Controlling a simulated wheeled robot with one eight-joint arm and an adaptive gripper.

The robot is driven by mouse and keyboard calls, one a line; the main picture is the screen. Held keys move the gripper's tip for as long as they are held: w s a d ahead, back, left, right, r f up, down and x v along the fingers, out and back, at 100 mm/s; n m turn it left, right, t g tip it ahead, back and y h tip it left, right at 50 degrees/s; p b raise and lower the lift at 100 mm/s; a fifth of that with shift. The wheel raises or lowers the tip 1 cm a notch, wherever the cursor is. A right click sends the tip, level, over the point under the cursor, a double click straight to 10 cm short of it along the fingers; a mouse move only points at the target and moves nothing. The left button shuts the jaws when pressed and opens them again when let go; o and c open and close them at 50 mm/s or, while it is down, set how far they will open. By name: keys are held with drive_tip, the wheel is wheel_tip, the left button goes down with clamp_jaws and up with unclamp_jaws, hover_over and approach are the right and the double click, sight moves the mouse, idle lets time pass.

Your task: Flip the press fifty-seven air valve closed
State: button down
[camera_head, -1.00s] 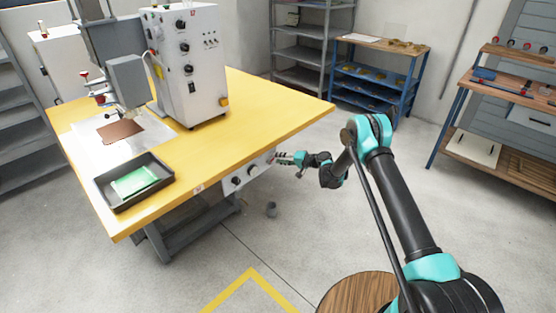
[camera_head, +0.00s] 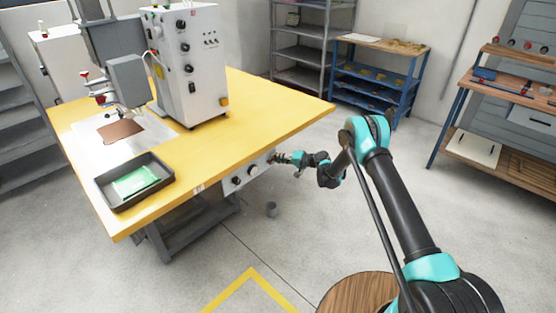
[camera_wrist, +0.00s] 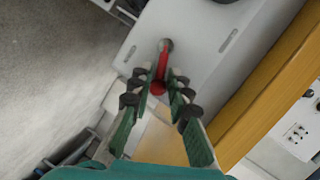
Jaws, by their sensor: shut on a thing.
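The red air valve lever (camera_wrist: 162,63) is in the wrist view, on a pale grey panel (camera_wrist: 195,35). Its upper end meets a round grey pivot, and a red knob sits at its lower end. My gripper (camera_wrist: 160,92) has its fingers on either side of the lever's knob end and is shut on it. In the head view my gripper (camera_head: 281,159) is at the right end of the control panel (camera_head: 247,172) under the yellow table's front edge. The lever is too small and covered to make out there.
The yellow table (camera_head: 265,118) carries a white press (camera_head: 190,70) and a black tray (camera_head: 160,195) with a green piece. The table's edge lies close above my gripper. The floor in front is mostly clear.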

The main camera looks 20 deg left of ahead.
drive_tip(key=n+t, duration=0.1)
drive_tip(key=s+r+n+h, duration=0.1)
drive_tip(key=n, duration=0.1)
drive_tip(key=n+t, duration=0.1)
drive_tip(key=shift+s+a+r+t+h, duration=0.3)
drive_tip(key=shift+r+h, duration=0.1)
drive_tip(key=n, duration=0.1)
drive_tip(key=n+t, duration=0.1)
drive_tip(key=s, duration=0.1)
drive_tip(key=shift+a+r+n, duration=0.2)
drive_tip(key=shift+a+n, duration=0.05)
drive_tip(key=shift+n, duration=0.15)
drive_tip(key=shift+s+a+n+t+h, duration=0.1)
drive_tip(key=shift+s+n+t+h, duration=0.15)
drive_tip(key=shift+n+t, duration=0.35)
drive_tip(key=shift+s+a+n+t+h, duration=0.15)
drive_tip(key=shift+s+n+t, duration=0.15)
drive_tip(key=shift+n+t, duration=0.25)
drive_tip(key=shift+s, duration=0.1)
drive_tip(key=c, duration=1.6)
unclamp_jaws()
